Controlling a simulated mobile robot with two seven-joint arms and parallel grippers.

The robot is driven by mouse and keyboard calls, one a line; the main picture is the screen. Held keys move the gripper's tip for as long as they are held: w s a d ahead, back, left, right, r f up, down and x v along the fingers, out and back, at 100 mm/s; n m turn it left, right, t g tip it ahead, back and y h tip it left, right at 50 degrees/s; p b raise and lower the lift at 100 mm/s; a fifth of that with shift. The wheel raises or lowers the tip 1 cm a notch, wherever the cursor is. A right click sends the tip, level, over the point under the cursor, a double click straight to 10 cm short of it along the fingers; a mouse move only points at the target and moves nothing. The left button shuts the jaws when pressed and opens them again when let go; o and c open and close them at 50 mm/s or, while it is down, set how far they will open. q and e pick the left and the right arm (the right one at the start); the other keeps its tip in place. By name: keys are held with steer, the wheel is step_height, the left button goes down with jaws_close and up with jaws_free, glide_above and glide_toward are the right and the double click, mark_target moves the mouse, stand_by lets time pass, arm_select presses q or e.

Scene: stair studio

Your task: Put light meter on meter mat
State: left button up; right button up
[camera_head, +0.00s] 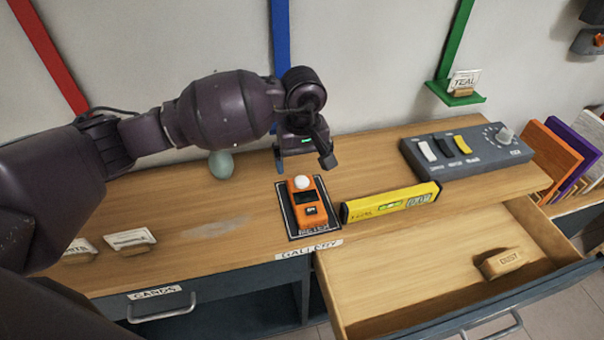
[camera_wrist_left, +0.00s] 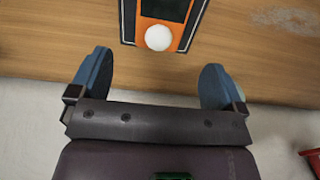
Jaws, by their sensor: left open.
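The orange light meter (camera_head: 307,205), with a white dome and a dark screen, lies on the dark meter mat (camera_head: 287,210) with a pale border near the middle of the bench. In the left wrist view the meter (camera_wrist_left: 183,38) shows at the top, its white dome towards my gripper, with a strip of the mat (camera_wrist_left: 128,22) beside it. My left gripper (camera_head: 303,165) is open and empty, just behind the meter and apart from it. Its two blue fingers (camera_wrist_left: 153,85) are spread wide in the left wrist view. My right gripper is not in view.
A yellow level (camera_head: 391,203) lies right of the mat. A grey switch panel (camera_head: 467,152) stands at the back right. An open drawer (camera_head: 390,290) holding a wooden block (camera_head: 502,263) juts out in front. A greenish egg-shaped object (camera_head: 221,164) and small cards (camera_head: 130,239) are on the left.

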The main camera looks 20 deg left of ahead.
mark_target(302, 184)
arm_select(q)
step_height(302, 184, up, 3)
steer(key=shift+r, duration=0.1)
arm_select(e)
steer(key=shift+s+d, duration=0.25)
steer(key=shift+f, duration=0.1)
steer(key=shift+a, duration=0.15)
